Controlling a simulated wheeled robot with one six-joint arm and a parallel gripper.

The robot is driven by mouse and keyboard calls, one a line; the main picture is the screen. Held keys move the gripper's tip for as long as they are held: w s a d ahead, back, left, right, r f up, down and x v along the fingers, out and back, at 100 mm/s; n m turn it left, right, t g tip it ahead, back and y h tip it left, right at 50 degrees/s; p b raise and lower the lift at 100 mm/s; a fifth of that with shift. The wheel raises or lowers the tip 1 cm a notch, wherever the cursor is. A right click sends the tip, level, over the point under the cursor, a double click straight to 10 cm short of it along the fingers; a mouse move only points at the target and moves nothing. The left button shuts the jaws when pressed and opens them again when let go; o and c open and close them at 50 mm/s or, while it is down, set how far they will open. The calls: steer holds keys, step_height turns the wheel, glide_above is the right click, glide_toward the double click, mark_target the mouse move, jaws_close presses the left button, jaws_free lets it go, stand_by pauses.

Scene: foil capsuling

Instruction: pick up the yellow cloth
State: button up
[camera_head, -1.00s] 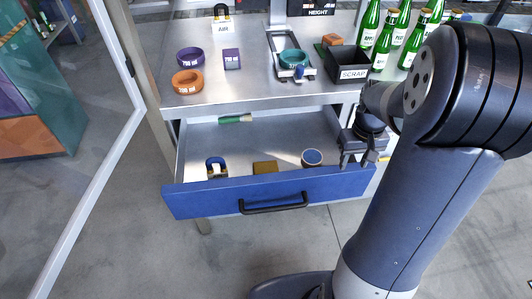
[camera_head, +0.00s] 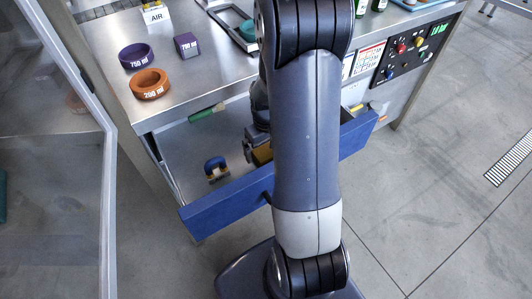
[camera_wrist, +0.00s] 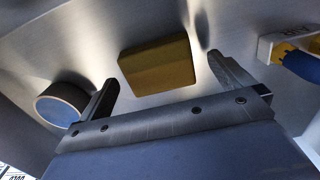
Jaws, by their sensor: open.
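The yellow cloth (camera_wrist: 158,66) is a folded, block-like piece lying on the floor of the open drawer. In the wrist view it lies just beyond my gripper (camera_wrist: 160,90), roughly centred between the two fingers. The fingers are apart, with nothing between their tips. In the head view the cloth (camera_head: 262,154) is partly hidden behind my arm, and my gripper (camera_head: 250,148) shows beside it inside the drawer.
The blue-fronted drawer (camera_head: 228,200) is open. A blue and yellow item (camera_head: 216,168) lies left of the cloth, and a round blue-topped container (camera_wrist: 60,104) on its other side. A green item (camera_head: 207,112) is at the back. Rings stand on the tabletop (camera_head: 110,88).

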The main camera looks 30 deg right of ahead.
steer(key=shift+f, duration=0.6)
steer(key=shift+c, duration=0.4)
steer(key=c, duration=0.9)
